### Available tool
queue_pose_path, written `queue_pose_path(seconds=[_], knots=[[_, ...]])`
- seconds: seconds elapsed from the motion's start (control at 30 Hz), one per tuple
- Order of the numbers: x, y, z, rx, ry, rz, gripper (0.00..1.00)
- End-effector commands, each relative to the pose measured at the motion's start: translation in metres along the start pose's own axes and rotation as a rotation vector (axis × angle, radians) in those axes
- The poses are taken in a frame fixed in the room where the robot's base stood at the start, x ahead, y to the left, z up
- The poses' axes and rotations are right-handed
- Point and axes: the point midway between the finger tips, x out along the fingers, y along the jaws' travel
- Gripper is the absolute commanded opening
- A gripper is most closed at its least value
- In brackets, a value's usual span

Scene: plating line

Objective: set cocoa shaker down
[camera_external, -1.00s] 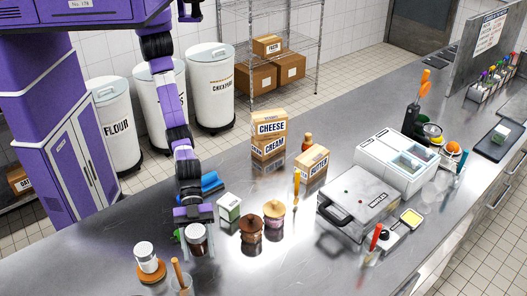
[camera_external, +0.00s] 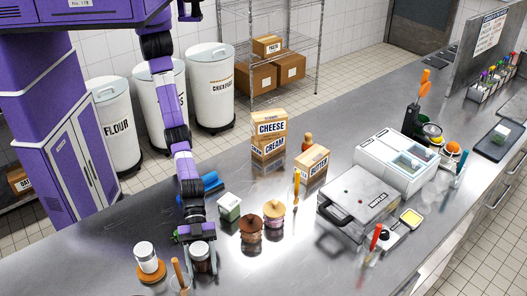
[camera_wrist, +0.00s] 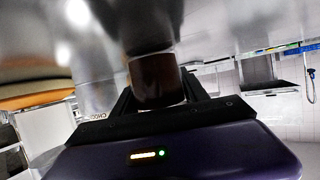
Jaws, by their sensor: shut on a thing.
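The cocoa shaker is a small dark brown jar (camera_external: 201,262) with a pale lid, near the front left of the steel counter (camera_external: 112,268) in the external view. My gripper (camera_external: 198,238) is shut around it, with a finger on each side. In the wrist view the brown jar (camera_wrist: 155,80) shows upright between the dark fingers. The jar is low over the counter; I cannot tell if its base touches. My gripper and wrist partly hide its top.
A white-lidded shaker (camera_external: 145,249) on a round orange-brown base (camera_external: 151,272) stands close on the left.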

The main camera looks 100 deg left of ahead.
Motion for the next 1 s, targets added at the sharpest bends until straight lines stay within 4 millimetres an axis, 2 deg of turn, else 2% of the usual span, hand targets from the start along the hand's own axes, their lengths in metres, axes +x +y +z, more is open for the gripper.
queue_pose_path(seconds=[0.03, 0.07, 0.17, 0.63, 0.77, 1.0], knots=[[0.001, 0.0, 0.002, 0.0, 0.001, -0.001, 0.04], [0.001, 0.0, 0.003, 0.0, 0.0, 0.0, 0.54], [0.001, 0.0, 0.002, 0.0, 0.0, 0.0, 0.73], [-0.005, 0.0, -0.001, 0.0, 0.0, 0.0, 0.74], [-0.02, -0.001, 0.0, 0.0, 0.0, -0.002, 0.74], [-0.061, -0.001, -0.001, -0.001, 0.001, -0.002, 0.74]])
